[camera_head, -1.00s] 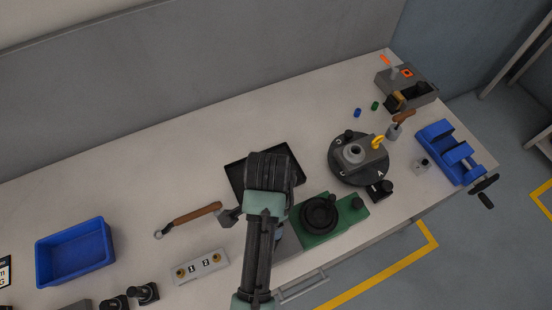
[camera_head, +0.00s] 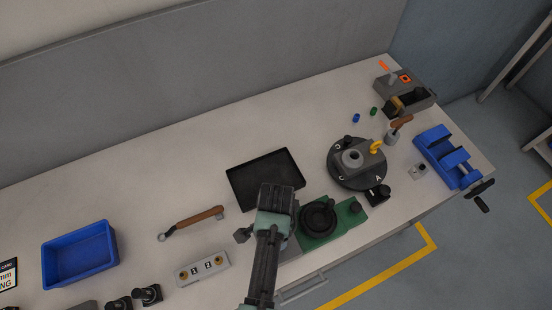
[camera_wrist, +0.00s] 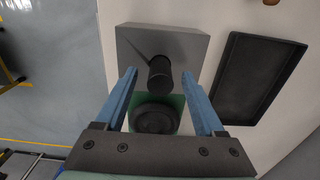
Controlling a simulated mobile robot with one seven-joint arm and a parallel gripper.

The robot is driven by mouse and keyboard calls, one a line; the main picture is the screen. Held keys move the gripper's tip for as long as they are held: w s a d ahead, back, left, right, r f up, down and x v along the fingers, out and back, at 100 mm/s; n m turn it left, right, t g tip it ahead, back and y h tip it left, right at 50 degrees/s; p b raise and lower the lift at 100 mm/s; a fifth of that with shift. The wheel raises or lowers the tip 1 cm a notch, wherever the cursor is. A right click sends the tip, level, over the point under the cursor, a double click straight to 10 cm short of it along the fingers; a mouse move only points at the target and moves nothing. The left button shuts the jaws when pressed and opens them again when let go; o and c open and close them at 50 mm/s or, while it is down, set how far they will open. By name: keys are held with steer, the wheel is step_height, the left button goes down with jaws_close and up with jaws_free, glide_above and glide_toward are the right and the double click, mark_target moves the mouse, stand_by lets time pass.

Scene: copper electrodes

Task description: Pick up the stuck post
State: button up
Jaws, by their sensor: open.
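In the wrist view, a dark cylindrical post (camera_wrist: 160,78) stands on a grey block (camera_wrist: 190,46), and its top shows between my fingers. My gripper (camera_wrist: 159,75) has its two blue fingers spread, one on each side of the post, with gaps left and right. How deep the fingertips reach relative to the post I cannot tell. In the head view, my arm and wrist (camera_head: 276,208) cover the post and most of the grey block, beside a green fixture (camera_head: 330,234).
The green fixture carries a black round part (camera_head: 318,217). An empty black tray (camera_head: 246,187) lies behind my wrist. A wooden-handled tool (camera_head: 196,218), a numbered block (camera_head: 202,268) and a blue bin (camera_head: 79,255) are to the left. A black turntable (camera_head: 344,178) is to the right.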

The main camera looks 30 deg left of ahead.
jaws_close()
steer(key=shift+r, duration=0.1)
stand_by(0.4)
